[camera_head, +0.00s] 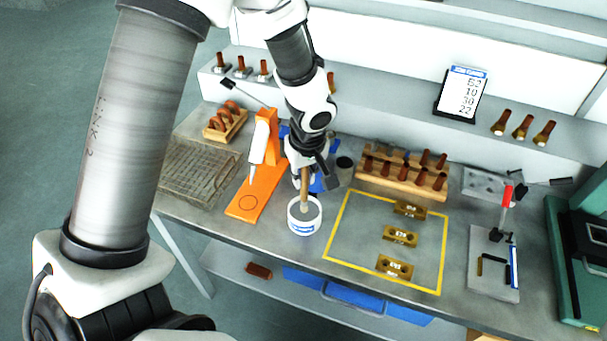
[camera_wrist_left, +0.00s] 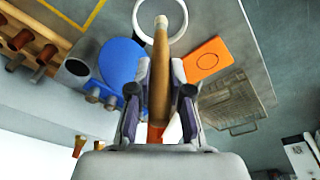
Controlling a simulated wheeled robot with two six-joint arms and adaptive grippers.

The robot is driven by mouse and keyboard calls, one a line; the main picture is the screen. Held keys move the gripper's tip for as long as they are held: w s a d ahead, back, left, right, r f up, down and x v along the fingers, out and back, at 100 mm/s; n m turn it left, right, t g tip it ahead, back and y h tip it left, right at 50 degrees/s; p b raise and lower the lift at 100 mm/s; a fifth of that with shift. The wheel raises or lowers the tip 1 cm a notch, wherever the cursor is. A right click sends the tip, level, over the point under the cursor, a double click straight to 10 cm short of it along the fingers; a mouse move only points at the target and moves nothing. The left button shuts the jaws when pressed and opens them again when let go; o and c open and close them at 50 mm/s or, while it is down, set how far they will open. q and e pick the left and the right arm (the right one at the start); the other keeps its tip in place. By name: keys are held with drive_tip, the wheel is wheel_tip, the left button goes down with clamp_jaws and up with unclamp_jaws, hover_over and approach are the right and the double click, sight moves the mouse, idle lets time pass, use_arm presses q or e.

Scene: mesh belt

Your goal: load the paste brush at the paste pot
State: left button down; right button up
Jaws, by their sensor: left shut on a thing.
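My left gripper (camera_head: 304,158) is shut on the paste brush (camera_head: 304,188), a wooden-handled brush held about upright, tip down. The brush also shows between the fingers in the left wrist view (camera_wrist_left: 159,75). The white paste pot (camera_head: 304,228) with a blue label stands on the bench below the gripper. The brush's lower end is at the pot's opening. In the left wrist view the pot's white rim (camera_wrist_left: 183,30) shows around and behind the brush tip. I cannot tell how deep the tip is. My right gripper is not in view.
An orange stand (camera_head: 243,206) is close left of the pot, with a mesh mat (camera_head: 193,170) beyond it. A yellow-outlined area (camera_head: 352,240) with brass blocks (camera_head: 401,236) lies to the right. A wooden rack (camera_head: 390,180) and a blue item (camera_wrist_left: 122,62) stand behind.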

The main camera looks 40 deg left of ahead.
use_arm(q)
drive_tip(key=shift+w+f, duration=0.15)
drive_tip(key=shift+w, duration=0.2)
drive_tip(key=shift+s, duration=0.35)
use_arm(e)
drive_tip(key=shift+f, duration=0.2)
use_arm(q)
drive_tip(key=shift+w+f+b, duration=0.2)
drive_tip(key=shift+f+b, duration=0.05)
drive_tip(key=shift+b, duration=0.1)
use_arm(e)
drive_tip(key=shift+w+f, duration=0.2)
use_arm(q)
drive_tip(key=shift+s, duration=0.15)
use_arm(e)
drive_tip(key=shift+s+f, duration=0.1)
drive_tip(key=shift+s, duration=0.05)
use_arm(q)
drive_tip(key=shift+f+b, duration=0.2)
drive_tip(key=shift+b, duration=0.35)
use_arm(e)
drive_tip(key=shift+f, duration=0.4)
use_arm(q)
drive_tip(key=shift+r, duration=0.1)
